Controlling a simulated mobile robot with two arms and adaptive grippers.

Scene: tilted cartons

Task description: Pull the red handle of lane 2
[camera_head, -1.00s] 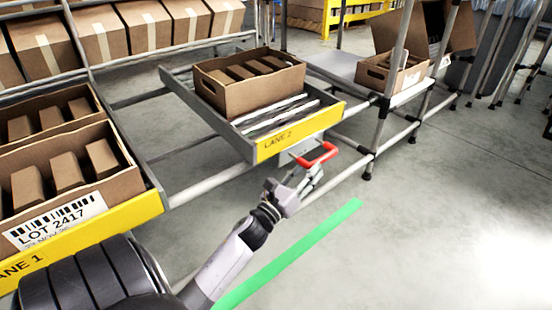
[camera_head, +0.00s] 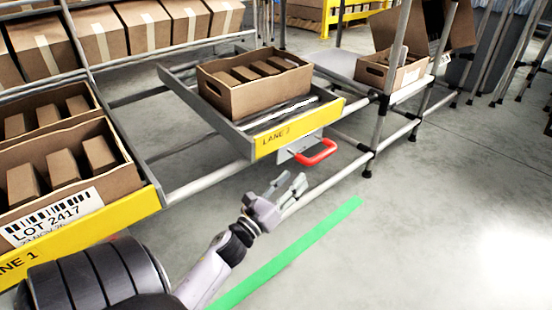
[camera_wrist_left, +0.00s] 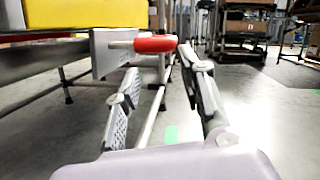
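The red handle (camera_head: 317,153) sticks out from a grey plate under the yellow LANE 2 label (camera_head: 290,132). In the left wrist view the handle (camera_wrist_left: 156,44) is at upper middle, above and beyond the fingertips. My left gripper (camera_head: 288,184) is open and empty, below and to the left of the handle, apart from it. Its two fingers show spread in the left wrist view (camera_wrist_left: 164,85). On the lane 2 tray (camera_head: 236,140) an open carton (camera_head: 260,98) with several brown packs sits towards the back. My right gripper is not in view.
The lane 1 cartons (camera_head: 110,180) stand at left behind a yellow rail. Another carton (camera_head: 408,75) is on the rack to the right. A rack post (camera_head: 385,110) rises right of the handle. The floor in front is clear, with a green stripe (camera_head: 290,255).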

